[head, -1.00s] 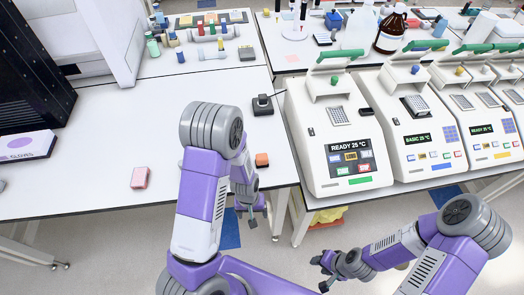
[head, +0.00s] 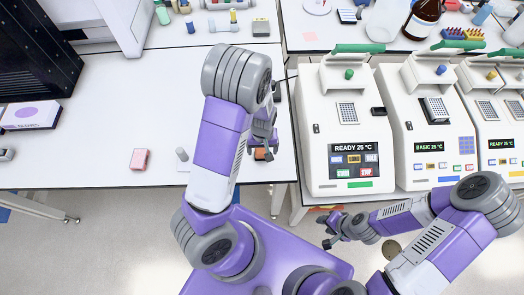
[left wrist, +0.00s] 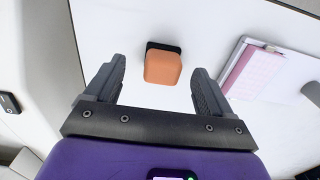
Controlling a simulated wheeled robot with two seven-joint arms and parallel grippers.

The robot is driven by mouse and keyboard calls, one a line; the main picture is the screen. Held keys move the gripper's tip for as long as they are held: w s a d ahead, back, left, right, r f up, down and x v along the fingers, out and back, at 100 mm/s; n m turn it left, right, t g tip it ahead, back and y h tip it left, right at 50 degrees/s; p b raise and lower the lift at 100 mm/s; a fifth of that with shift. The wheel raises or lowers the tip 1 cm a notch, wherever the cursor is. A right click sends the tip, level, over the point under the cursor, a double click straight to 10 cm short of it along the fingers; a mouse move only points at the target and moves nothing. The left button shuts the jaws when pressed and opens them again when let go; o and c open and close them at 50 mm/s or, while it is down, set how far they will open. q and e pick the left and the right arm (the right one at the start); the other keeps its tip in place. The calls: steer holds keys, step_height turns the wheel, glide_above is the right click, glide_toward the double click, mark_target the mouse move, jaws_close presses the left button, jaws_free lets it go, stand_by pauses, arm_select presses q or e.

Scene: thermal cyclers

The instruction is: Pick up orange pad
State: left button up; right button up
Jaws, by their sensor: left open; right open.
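The orange pad (head: 262,154) lies near the front edge of the left white table, partly hidden by my left arm. In the left wrist view the orange pad (left wrist: 163,68) shows whole, with a dark part along its far edge. My left gripper (head: 265,132) is at the pad. In the left wrist view its open fingers (left wrist: 158,67) appear on either side of the pad with gaps; I cannot tell the remaining height. My right gripper (head: 328,231) is open and empty, in front of the thermal cyclers and away from the pad.
Thermal cyclers (head: 344,125) stand in a row to the right of the pad. A pink block (head: 139,159) and a small grey-white item (head: 183,158) lie to the left. The middle of the left table (head: 130,100) is mostly clear.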

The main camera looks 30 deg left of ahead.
mark_target(261, 150)
arm_select(q)
steer(key=f, duration=0.2)
steer(key=a+f, duration=0.1)
steer(key=f, duration=0.1)
steer(key=shift+w, duration=0.25)
steer(key=shift+d+f, duration=0.1)
steer(key=shift+f, duration=0.25)
steer(key=c, duration=1.2)
step_height(261, 150, up, 10)
steer(key=shift+r+p, duration=0.1)
steer(key=shift+p, duration=0.4)
steer(key=shift+c, duration=0.2)
